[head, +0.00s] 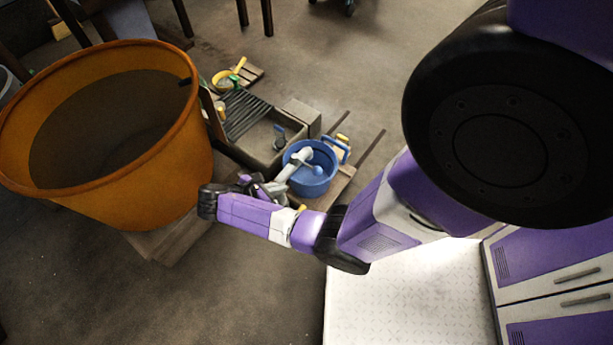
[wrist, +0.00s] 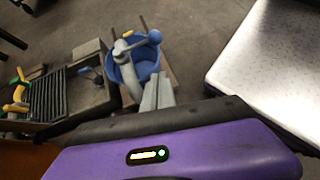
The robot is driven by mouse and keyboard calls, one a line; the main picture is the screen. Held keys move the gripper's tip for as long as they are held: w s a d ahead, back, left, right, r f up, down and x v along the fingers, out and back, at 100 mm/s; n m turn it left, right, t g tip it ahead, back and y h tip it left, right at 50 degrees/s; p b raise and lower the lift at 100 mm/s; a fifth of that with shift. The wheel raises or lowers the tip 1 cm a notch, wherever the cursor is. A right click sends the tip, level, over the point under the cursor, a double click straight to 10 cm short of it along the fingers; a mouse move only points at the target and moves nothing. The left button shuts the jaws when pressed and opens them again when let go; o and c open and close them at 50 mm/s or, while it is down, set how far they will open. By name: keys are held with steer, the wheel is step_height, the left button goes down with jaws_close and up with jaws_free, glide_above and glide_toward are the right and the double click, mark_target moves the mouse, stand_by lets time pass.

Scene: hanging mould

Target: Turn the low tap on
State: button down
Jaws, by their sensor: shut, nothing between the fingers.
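A grey tap-like fitting (head: 294,161) with a lever ending in a blue ball (head: 317,170) shows over the blue bucket (head: 326,183). In the wrist view the fitting (wrist: 124,66) stands in front of the bucket, its lever reaching right to the blue ball (wrist: 155,37). My gripper (wrist: 158,82) is shut and empty, its two grey fingers side by side just below and right of the fitting. In the head view my gripper (head: 279,186) is partly hidden by my arm, close to the fitting. I cannot tell whether they touch.
A large orange tub (head: 185,155) stands left of my arm. A low grey trough (head: 262,151) with a black slatted rack (head: 245,116) lies behind. A yellow and green item (head: 236,72) sits beyond it. Open floor (head: 330,65) lies at the back.

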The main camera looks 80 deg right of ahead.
mark_target(306, 164)
stand_by(0.3)
steer(key=s+d+r+b+x, duration=0.1)
steer(key=r+b+x, duration=0.1)
steer(key=x, duration=1)
steer(key=shift+s+d+b, duration=0.3)
steer(key=shift+d+b, duration=0.05)
steer(key=shift+b, duration=0.2)
